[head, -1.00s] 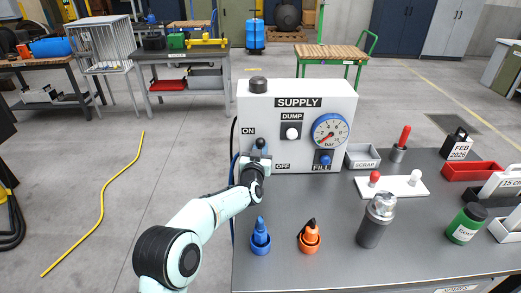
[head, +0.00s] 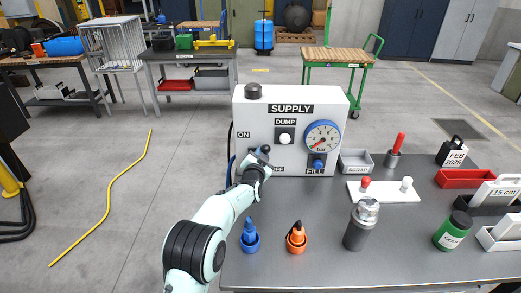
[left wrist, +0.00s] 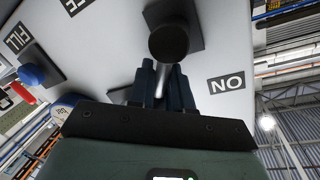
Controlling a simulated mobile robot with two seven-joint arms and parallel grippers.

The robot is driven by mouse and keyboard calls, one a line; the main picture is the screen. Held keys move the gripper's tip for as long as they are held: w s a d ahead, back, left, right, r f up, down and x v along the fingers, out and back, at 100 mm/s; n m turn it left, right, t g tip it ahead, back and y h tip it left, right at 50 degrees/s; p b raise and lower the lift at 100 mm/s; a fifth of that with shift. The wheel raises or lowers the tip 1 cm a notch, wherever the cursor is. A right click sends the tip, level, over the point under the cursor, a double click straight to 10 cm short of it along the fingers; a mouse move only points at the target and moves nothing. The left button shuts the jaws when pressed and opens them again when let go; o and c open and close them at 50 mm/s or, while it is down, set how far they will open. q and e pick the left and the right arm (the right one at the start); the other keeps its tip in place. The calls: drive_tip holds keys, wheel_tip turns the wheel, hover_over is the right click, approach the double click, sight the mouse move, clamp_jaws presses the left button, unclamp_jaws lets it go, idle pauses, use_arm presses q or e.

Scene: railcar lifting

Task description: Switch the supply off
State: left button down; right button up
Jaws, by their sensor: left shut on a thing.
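The white supply box (head: 245,115) stands on the table's far left, with ON and OFF labels on its front. My left gripper (head: 262,158) is at the lower left of that front, partly covering the OFF label. In the left wrist view, the gripper (left wrist: 161,85) is shut on the supply lever, whose metal rod shows between the dark fingers. A round black part (left wrist: 168,42) of the lever sits just beyond the fingertips, before a dark plate. The ON label (left wrist: 226,83) appears upside down to the right. My right gripper is not in view.
The box also carries a white DUMP button (head: 285,137), a bar gauge (head: 323,136) and a blue FILL knob (head: 318,164). Blue (head: 250,237) and orange (head: 296,238) bottle-like pieces and a grey flask (head: 361,224) stand in front. Table space between is clear.

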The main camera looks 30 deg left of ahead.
use_arm(q)
drive_tip(key=shift+w+d+f+m+g+y+p, duration=0.15)
drive_tip(key=shift+d+f+m+g+y+p, duration=0.3)
drive_tip(key=shift+m+p, duration=0.8)
drive_tip(key=shift+w+d+f+m+g+y+p, duration=0.15)
drive_tip(key=shift+f+m+p, duration=0.45)
drive_tip(key=shift+m, duration=1.2)
drive_tip(key=shift+w+d+f+m+g+y+p, duration=0.1)
drive_tip(key=shift+d+f+m+g+y+p, duration=0.45)
drive_tip(key=shift+m, duration=1)
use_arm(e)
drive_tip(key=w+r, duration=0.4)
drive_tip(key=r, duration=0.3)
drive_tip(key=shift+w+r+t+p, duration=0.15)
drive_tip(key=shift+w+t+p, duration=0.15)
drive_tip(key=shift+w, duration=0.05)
use_arm(q)
drive_tip(key=shift+a+f+t, duration=0.1)
drive_tip(key=shift+a+t, duration=0.15)
drive_tip(key=shift+a, duration=0.1)
drive_tip(key=c, duration=1.2)
unclamp_jaws()
